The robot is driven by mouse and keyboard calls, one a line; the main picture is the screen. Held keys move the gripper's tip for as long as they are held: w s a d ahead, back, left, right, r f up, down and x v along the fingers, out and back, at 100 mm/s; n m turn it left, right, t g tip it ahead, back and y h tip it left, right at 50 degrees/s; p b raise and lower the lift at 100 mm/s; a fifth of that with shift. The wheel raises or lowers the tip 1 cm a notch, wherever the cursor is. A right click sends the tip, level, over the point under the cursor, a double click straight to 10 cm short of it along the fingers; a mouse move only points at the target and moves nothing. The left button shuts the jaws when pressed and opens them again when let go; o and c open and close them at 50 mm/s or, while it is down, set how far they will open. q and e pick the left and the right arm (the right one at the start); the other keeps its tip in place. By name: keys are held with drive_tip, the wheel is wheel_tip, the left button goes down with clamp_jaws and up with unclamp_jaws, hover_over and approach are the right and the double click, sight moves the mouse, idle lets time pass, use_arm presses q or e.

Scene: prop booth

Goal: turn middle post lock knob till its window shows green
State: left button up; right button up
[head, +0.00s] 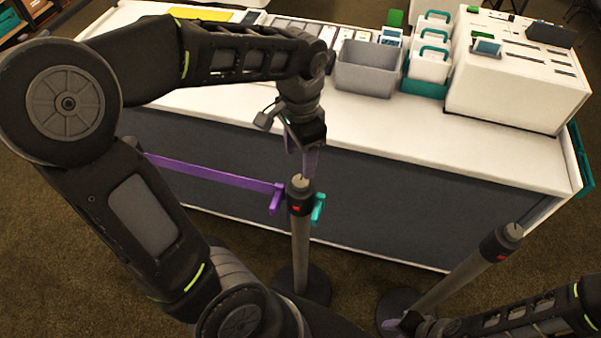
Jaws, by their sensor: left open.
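The middle post (301,245) stands upright in front of the counter, with a dark head and a pale lock knob (299,183) on top. The small window (296,209) on its head shows red. My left gripper (309,160) points down just above and slightly behind the knob in the picture. It is open and holds nothing; whether a finger touches the knob is unclear. My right gripper (402,323) is low at the bottom right, near the foot of the right post, and its jaws are too unclear to read.
A purple belt (215,175) runs left from the middle post; a teal clip (318,208) is on its right side. The right post (465,272) also shows red. The white counter (400,125) behind carries a grey bin (367,72), white caddies and a large white box (515,85).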

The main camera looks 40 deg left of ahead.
sight(300, 181)
use_arm(q)
drive_tip(key=shift+f, duration=0.15)
drive_tip(key=shift+f, duration=3.85)
drive_tip(key=shift+c, duration=0.5)
clamp_jaws()
